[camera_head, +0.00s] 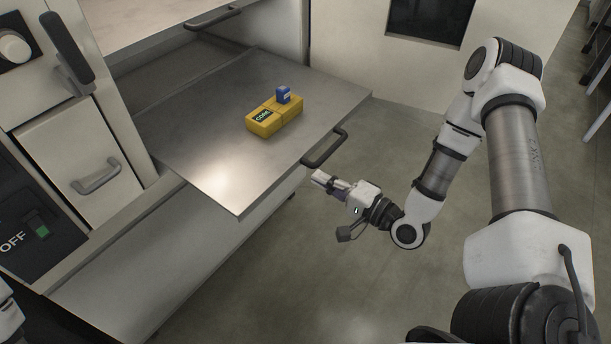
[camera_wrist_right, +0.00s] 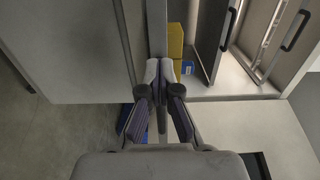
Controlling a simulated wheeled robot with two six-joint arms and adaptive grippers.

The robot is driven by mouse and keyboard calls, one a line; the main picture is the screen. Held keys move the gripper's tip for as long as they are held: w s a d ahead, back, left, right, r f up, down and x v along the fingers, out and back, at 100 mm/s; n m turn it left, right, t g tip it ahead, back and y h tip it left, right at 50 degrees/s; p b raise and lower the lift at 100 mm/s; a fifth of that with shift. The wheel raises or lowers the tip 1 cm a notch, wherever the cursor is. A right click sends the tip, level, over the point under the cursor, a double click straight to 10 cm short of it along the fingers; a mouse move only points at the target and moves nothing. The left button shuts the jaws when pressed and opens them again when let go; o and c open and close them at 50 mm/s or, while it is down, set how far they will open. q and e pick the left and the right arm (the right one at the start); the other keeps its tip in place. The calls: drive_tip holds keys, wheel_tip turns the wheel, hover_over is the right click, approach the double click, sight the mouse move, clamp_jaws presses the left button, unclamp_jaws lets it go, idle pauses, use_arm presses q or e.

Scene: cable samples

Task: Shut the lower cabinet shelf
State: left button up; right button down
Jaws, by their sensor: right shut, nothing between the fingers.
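The lower cabinet shelf (camera_head: 215,155) is a flat metal sheet, pulled out from the cabinet in the head view. A dark bar handle (camera_head: 325,150) sits on its front edge. My right gripper (camera_head: 318,178) is in front of that edge, close to the handle. Its fingertips point toward the shelf. In the right wrist view the right gripper (camera_wrist_right: 160,70) has its fingers together with nothing between them. I cannot tell whether it touches the shelf front. My left gripper is out of view.
A yellow box (camera_head: 262,121) with a small blue block (camera_head: 283,95) on it rests on the pulled-out shelf. An upper shelf with a handle (camera_head: 213,18) is above. A closed drawer (camera_head: 75,150) is at left. Floor (camera_head: 390,130) is clear right of the shelf.

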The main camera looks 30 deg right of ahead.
sight(295, 165)
drive_tip(key=x, duration=0.5)
drive_tip(key=shift+b, duration=0.3)
